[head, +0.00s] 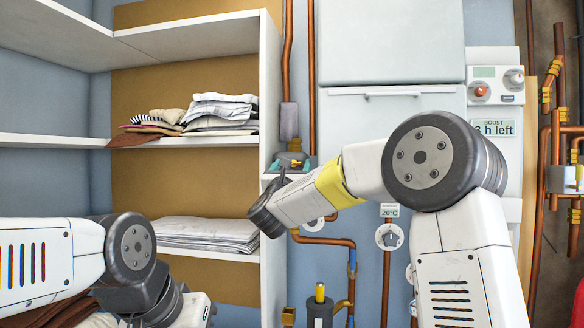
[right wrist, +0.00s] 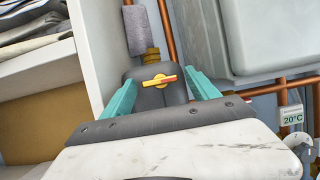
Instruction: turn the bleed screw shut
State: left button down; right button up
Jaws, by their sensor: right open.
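My right gripper (head: 291,163) is raised to the pipework beside the shelf unit. In the right wrist view its two teal fingers (right wrist: 163,77) stand apart, one on each side of a dark grey fitting. On that fitting is a small yellow screw head with a red and yellow bar (right wrist: 158,80), which looks like the bleed screw. The bar lies nearly level, between the fingers; I see no finger touching it. In the head view the screw is small and partly hidden by the gripper and wrist. My left arm is at the lower left; its gripper is out of the picture.
White shelves (head: 268,90) with folded cloths (head: 220,112) stand close on the left. A grey sleeved copper pipe (right wrist: 139,30) rises above the fitting. A pale cabinet (head: 390,45) is to the right. A 20°C dial (head: 389,237) and a black yellow-topped cylinder (head: 320,308) are lower.

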jog(key=c, duration=1.4)
jog(key=shift+o, duration=0.2)
jog(key=shift+n, duration=0.3)
jog(key=n+y, duration=0.1)
jog(key=n, duration=0.2)
jog(key=n+y, duration=0.2)
jog(key=n, duration=0.1)
jog(key=shift+d, duration=0.2)
jog(key=n+y, duration=0.1)
jog(key=n, duration=0.2)
jog(key=n+g+y, duration=0.1)
jog(key=n+y, duration=0.1)
jog(key=n, duration=0.1)
jog(key=shift+s+r+n, duration=0.1)
jog(key=shift+n, duration=0.2)
jog(key=n+g, duration=0.1)
jog(key=n, duration=0.2)
jog(key=n+g+y, duration=0.1)
jog(key=n, duration=0.2)
jog(key=shift+d+r+y, duration=0.1)
jog(key=shift+y, duration=0.2)
jog(key=shift+n+g, duration=0.7)
jog(key=shift+n, duration=0.9)
